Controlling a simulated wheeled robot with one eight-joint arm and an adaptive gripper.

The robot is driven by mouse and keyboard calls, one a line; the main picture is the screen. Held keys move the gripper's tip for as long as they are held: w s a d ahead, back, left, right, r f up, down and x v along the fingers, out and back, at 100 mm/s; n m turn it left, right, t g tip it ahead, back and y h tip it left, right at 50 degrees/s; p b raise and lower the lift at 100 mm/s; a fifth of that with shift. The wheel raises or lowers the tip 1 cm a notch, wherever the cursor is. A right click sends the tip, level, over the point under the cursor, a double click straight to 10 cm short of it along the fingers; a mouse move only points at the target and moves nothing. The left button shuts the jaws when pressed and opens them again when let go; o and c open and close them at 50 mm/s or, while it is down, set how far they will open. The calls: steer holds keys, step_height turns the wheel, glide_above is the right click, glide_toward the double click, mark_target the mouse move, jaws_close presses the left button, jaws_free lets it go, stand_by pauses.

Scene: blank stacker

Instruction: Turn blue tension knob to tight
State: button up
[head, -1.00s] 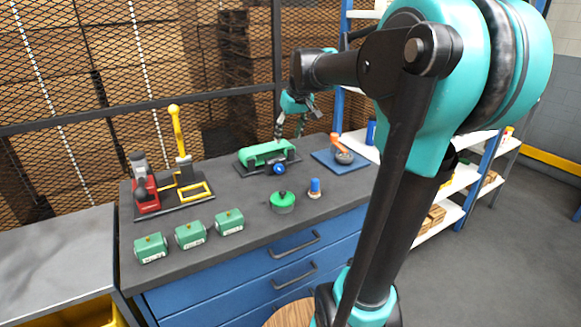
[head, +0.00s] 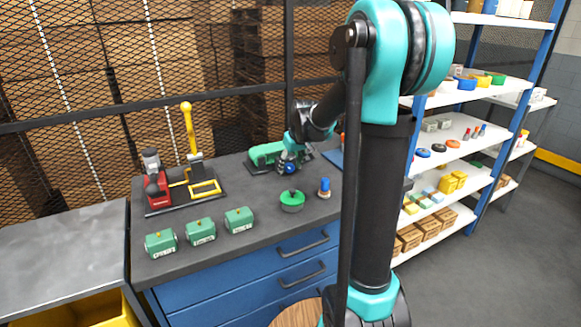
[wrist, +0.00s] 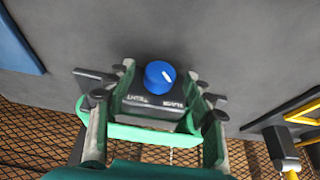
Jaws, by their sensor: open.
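The blue tension knob (wrist: 160,75) has a white pointer mark and sits on the dark front block of the green machine, beside printed labels too small to read surely. In the head view the knob (head: 289,168) is partly visible below my gripper. The green machine (head: 262,152) stands at the back of the bench; its green body (wrist: 145,134) also shows in the wrist view. My gripper (wrist: 155,98) is open, with its fingers on either side of the knob in the picture. I see no contact between the fingers and the knob.
A red and yellow press (head: 158,186) stands on the left of the dark bench (head: 262,228). Several green blocks (head: 200,231) line the front. A green-topped round part (head: 292,200) and a blue-topped peg (head: 324,187) stand near the machine. A mesh fence rises behind.

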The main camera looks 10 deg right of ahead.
steer(key=shift+w+f, duration=0.1)
steer(key=shift+f, duration=0.25)
steer(key=c, duration=1.2)
steer(key=shift+o, duration=0.2)
steer(key=shift+d+y, duration=0.15)
steer(key=shift+y, duration=0.35)
steer(key=shift+m+g+y, duration=0.3)
steer(key=shift+g+y, duration=0.1)
steer(key=shift+y, duration=0.5)
steer(key=o, duration=1.2)
steer(key=shift+c, duration=0.2)
